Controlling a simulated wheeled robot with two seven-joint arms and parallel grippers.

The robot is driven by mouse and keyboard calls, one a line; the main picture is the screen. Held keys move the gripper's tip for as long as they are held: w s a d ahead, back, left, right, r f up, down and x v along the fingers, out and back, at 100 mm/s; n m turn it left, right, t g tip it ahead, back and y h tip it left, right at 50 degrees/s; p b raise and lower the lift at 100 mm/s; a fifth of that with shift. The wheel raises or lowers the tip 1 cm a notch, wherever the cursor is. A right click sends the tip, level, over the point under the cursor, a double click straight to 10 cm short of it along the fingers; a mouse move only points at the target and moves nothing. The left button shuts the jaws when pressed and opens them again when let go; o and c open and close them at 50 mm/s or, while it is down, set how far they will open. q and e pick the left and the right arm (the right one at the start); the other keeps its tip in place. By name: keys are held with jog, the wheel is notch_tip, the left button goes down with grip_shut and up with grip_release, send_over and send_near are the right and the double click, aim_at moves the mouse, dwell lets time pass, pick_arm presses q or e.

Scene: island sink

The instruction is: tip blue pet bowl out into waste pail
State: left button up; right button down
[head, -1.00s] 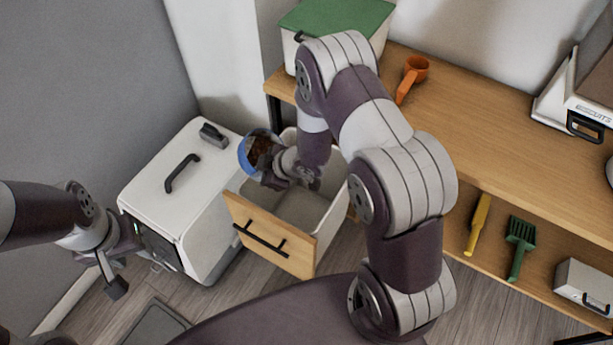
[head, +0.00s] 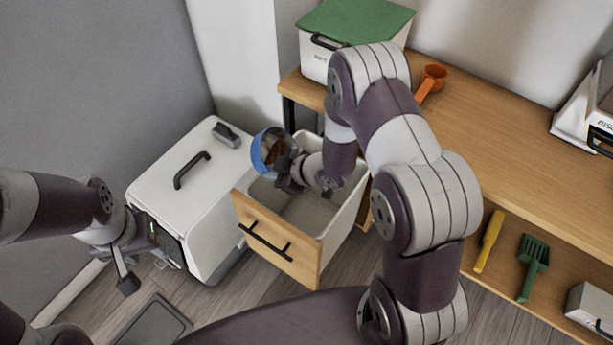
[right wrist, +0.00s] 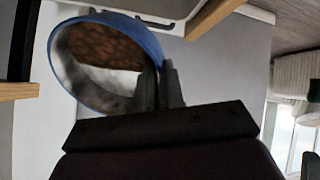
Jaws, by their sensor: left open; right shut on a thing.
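The blue pet bowl (head: 258,152) is held over the back left part of the pull-out waste pail (head: 343,215), tilted on its side. Brown food shows inside it. My right gripper (head: 287,172) is shut on the bowl's rim. In the right wrist view the bowl (right wrist: 152,38) fills the upper left, with brown contents against its far side, and the gripper fingers (right wrist: 160,85) grip its edge. The pail's visible inside is pale and looks empty; part is hidden by my right arm. My left gripper (head: 125,270) is open and empty, in front of the white box.
A white box with a black handle (head: 192,170) stands left of the pail drawer. A wooden bench (head: 480,110) at right carries a green-lidded bin (head: 355,22) and an orange scoop (head: 432,80).

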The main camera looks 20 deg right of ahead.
jog(key=shift+s+d+r+t+y+b, duration=0.25)
jog(key=shift+t+y+b, duration=0.45)
jog(key=shift+b, duration=0.8)
jog(key=shift+d+r+y+b, duration=0.1)
jog(key=shift+d+y+b, duration=0.1)
jog(key=shift+y+b, duration=0.4)
jog(key=shift+s+d+t+b, duration=0.1)
jog(key=shift+t+b, duration=0.3)
jog(key=shift+b, duration=0.05)
jog(key=shift+s+d+r+m+t+y+b, duration=0.2)
jog(key=shift+d+m+t+y+b, duration=0.15)
jog(key=shift+b, duration=0.7)
